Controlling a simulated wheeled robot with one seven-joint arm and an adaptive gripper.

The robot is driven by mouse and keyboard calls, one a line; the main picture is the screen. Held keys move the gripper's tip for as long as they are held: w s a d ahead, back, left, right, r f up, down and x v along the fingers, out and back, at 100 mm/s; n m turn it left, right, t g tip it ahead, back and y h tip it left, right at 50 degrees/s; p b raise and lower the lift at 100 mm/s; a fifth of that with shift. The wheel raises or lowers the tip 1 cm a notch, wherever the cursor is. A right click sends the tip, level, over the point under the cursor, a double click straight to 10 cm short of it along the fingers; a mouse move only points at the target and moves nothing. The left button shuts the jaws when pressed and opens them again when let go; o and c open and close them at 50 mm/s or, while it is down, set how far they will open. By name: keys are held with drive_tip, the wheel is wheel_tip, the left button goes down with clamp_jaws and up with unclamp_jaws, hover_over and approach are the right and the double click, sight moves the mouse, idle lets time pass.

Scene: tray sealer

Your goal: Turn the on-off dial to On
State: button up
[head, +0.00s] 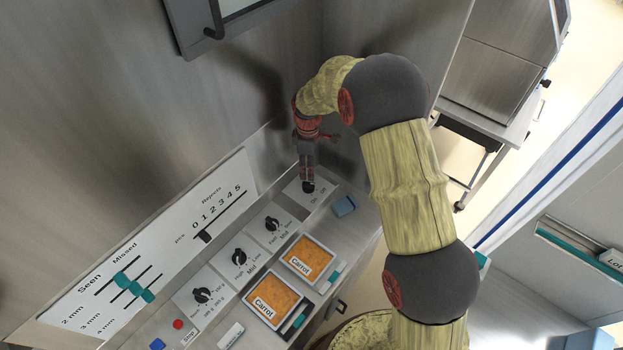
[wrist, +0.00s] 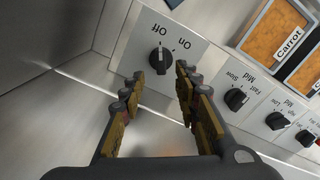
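The on-off dial (wrist: 160,60) is a black round knob on a pale plate (wrist: 140,42) marked Off and On, shown upside down in the wrist view. Its ridge appears to point toward Off. My gripper (wrist: 159,78) is open, with one finger on each side of the dial. I see a gap on both sides, and cannot tell whether either finger touches it. In the head view my gripper (head: 307,180) reaches down over the dial's plate (head: 322,194) at the far end of the panel. There the dial is hard to tell apart from the fingertips.
Other black dials (head: 272,224) sit along the panel beside two Carrot trays (head: 309,259). A blue block (head: 343,206) lies right of the dial's plate. Steel walls (head: 280,90) stand close behind and beside my gripper. Sliders (head: 134,286) are at the lower left.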

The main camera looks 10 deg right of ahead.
sight(309, 183)
wheel_tip(309, 183, down, 8)
drive_tip(key=shift+r+b, duration=0.15)
drive_tip(key=shift+b, duration=0.5)
drive_tip(key=c, duration=0.8)
clamp_jaws()
